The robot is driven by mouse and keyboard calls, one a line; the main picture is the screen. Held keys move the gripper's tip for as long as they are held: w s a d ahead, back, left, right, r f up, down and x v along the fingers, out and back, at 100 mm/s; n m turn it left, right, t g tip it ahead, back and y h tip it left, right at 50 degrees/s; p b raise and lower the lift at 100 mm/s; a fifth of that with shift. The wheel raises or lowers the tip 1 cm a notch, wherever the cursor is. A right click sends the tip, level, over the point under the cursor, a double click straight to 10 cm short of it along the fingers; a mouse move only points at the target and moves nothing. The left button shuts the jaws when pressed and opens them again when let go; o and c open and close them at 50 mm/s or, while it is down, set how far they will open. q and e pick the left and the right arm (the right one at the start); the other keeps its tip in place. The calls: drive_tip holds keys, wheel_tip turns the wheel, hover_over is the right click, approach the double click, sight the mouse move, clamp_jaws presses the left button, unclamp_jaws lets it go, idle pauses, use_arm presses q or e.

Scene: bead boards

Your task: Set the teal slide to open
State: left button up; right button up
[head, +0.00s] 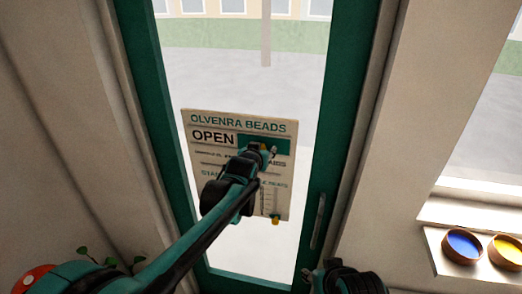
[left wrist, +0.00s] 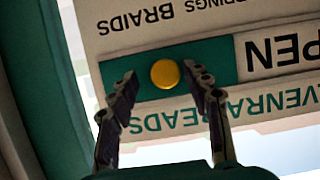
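A white sign (head: 235,122) headed OLVENRA BEADS hangs on the glass door. Its top row shows the word OPEN (head: 212,137) at the left, and the teal slide (head: 281,144) covers the right part of that row. In the left wrist view, which is upside down, the teal slide (left wrist: 120,68) carries a round yellow knob (left wrist: 165,73). My left gripper (left wrist: 161,77) is open, with one finger on each side of the knob and gaps showing. In the head view my left gripper (head: 262,151) hides part of the slide and sign. My right gripper (head: 343,277) is low, its fingers unclear.
A second, upright scale with a yellow tab (head: 275,221) is at the sign's lower right. The green door frame (head: 337,130) surrounds the glass, with a handle (head: 318,222) at the right. Bowls of blue (head: 463,245) and yellow (head: 507,250) beads stand on the right sill.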

use_arm(q)
drive_tip(key=v, duration=1.2)
drive_tip(key=shift+f, duration=0.1)
drive_tip(key=s+a+f+n+g+y+b, duration=0.1)
drive_tip(key=s+a+f+b, duration=0.6)
drive_tip(key=f, duration=0.7)
drive_tip(key=s+a+f+n+g+y+b, duration=0.1)
drive_tip(key=s+a+f+g+b, duration=0.2)
drive_tip(key=s+a+f+b, duration=0.4)
drive_tip(key=s+a+f+n+g+y+b, duration=0.1)
drive_tip(key=s+a+f+b, duration=0.6)
drive_tip(key=f, duration=1.5)
drive_tip(key=s+y+b, duration=0.1)
drive_tip(key=s+b, duration=0.4)
drive_tip(key=shift+s+a+n+g, duration=0.25)
drive_tip(key=shift+s+n+g, duration=0.05)
drive_tip(key=shift+s+g, duration=0.1)
